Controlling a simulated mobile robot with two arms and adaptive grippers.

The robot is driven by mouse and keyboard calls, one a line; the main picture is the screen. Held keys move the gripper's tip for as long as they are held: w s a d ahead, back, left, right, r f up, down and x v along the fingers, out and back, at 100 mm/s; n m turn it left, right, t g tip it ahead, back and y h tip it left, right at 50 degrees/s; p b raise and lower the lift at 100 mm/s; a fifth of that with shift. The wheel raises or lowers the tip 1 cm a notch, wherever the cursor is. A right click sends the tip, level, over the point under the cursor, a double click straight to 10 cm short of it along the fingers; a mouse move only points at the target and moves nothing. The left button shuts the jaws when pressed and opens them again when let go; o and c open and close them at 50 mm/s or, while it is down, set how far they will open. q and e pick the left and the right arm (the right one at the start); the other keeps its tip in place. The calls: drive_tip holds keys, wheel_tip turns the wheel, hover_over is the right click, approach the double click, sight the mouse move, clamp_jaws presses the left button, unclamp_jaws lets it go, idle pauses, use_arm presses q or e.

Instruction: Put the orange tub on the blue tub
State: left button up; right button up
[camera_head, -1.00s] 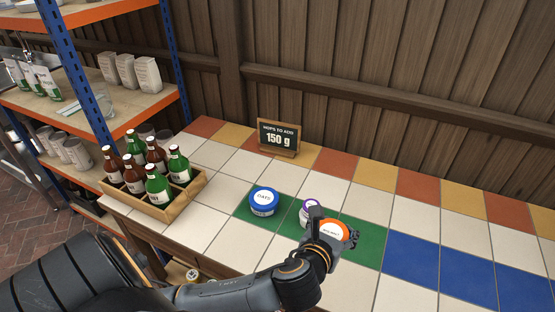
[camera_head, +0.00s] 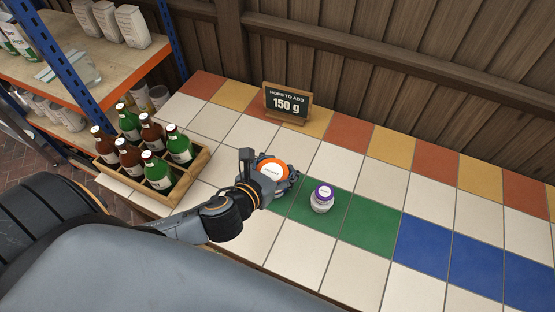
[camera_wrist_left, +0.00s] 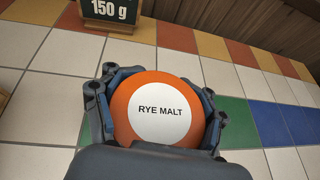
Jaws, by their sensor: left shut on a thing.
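The orange tub (camera_head: 271,168) has a round orange lid with a white label. In the left wrist view its label (camera_wrist_left: 160,110) reads RYE MALT. My left gripper (camera_head: 269,178) is shut around the orange tub, with a finger on either side. It holds the tub over the left end of the green tiles. The blue tub does not show in either current view; the orange tub and my gripper cover the area where it stood. I cannot tell whether the two tubs touch. My right gripper is not in view.
A purple-lidded jar (camera_head: 322,197) stands on the green tiles, right of my left gripper. A wooden crate (camera_head: 196,164) of bottles stands at left. A sign (camera_head: 288,103) reading 150 g stands behind. The tiled counter at right is clear.

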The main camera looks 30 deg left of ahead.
use_arm(q)
drive_tip(key=w+a+f, duration=0.1)
drive_tip(key=f, duration=0.1)
drive_tip(key=w+f, duration=0.1)
drive_tip(key=w, duration=0.1)
drive_tip(key=w+a+f, duration=0.1)
drive_tip(key=w+f, duration=0.1)
drive_tip(key=shift+a+f, duration=0.3)
drive_tip(key=shift+a, duration=0.05)
drive_tip(key=shift+w+f, duration=0.2)
drive_tip(key=shift+w+a+f, duration=0.2)
drive_tip(key=shift+f, duration=0.05)
wheel_tip(320, 180, down, 2)
drive_tip(key=shift+f+b, duration=0.25)
drive_tip(key=shift+b, duration=0.05)
drive_tip(key=shift+f, duration=0.45)
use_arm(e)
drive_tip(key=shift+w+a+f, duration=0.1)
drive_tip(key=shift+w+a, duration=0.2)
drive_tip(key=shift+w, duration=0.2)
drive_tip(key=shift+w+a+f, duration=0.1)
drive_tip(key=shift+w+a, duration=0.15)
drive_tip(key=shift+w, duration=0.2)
use_arm(q)
drive_tip(key=o, duration=1.4)
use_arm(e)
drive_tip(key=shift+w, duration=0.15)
